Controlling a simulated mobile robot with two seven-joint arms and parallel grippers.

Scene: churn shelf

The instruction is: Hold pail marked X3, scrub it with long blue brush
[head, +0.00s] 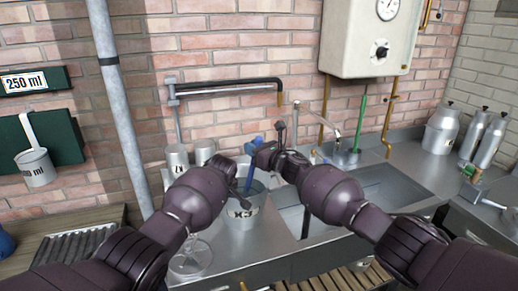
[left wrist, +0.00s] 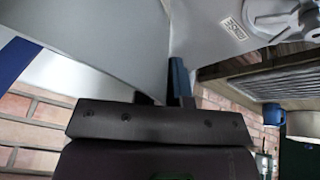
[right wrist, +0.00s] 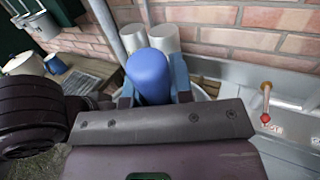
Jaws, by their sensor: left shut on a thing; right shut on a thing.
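The pail marked X3 (head: 242,213) is a grey metal pail on the steel counter at the left edge of the sink. My left gripper (head: 240,183) is shut on its rim; the pail's wall (left wrist: 90,40) fills much of the left wrist view. The long blue brush (head: 250,180) stands steeply, its lower part hidden inside the pail. My right gripper (head: 264,153) is shut on the upper end of its handle, above the pail. The thick blue handle end (right wrist: 149,76) shows between the fingers in the right wrist view. The bristles are hidden.
A steel sink (head: 370,190) lies right of the pail, with a tap (head: 335,138) and a green brush (head: 360,125) behind it. Two grey cups (head: 177,158) stand behind the pail. Milk cans (head: 441,130) stand at far right. A vertical pipe (head: 122,110) rises at left.

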